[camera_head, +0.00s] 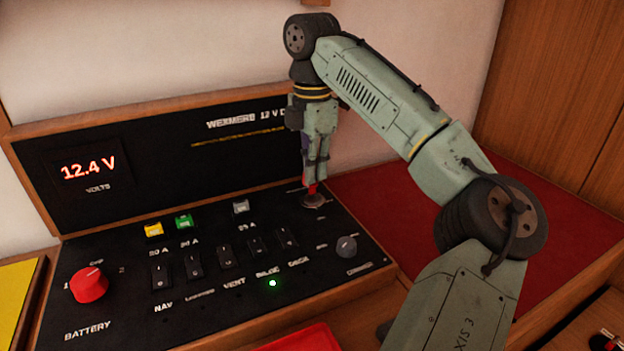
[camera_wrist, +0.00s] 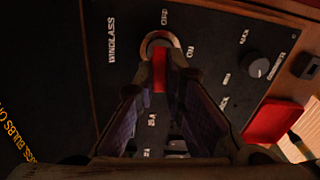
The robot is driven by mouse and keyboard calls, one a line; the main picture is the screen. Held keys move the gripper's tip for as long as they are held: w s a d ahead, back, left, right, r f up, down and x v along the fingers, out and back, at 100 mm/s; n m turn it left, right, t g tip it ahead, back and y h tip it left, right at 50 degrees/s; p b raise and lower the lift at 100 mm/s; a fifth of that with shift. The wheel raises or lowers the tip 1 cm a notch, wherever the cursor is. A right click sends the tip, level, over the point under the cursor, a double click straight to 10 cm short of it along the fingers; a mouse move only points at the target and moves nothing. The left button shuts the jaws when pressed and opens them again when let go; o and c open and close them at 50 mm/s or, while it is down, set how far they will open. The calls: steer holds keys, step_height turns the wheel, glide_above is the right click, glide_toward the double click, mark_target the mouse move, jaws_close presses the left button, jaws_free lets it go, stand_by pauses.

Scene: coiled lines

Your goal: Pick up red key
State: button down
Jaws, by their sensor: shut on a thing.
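The red key (camera_head: 312,188) stands in a round metal key switch (camera_head: 313,201) on the black panel, below the upright display board. In the wrist view the red key (camera_wrist: 159,70) shows between my fingertips, in front of the metal ring (camera_wrist: 160,42) beside the word WINDLASS. My gripper (camera_head: 315,178) points down at the switch and is shut on the key. It also shows in the wrist view (camera_wrist: 160,88). The key's lower end is at the switch; I cannot tell how deep it sits.
The panel (camera_head: 130,280) carries a red battery knob (camera_head: 89,285), several black rocker switches (camera_head: 225,256), yellow, green and grey fuses, and a grey knob (camera_head: 346,246). A red mat (camera_head: 420,215) lies to the right. A red tray (camera_head: 300,340) is at the front edge.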

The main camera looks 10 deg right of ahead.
steer(key=s+r+b, duration=0.1)
steer(key=s, duration=0.7)
steer(key=s+a+r+b, duration=0.1)
steer(key=s, duration=0.7)
steer(key=shift+a+r, duration=0.25)
steer(key=shift+r+p, duration=0.25)
steer(key=shift+p, duration=0.3)
steer(key=shift+d+f, duration=0.1)
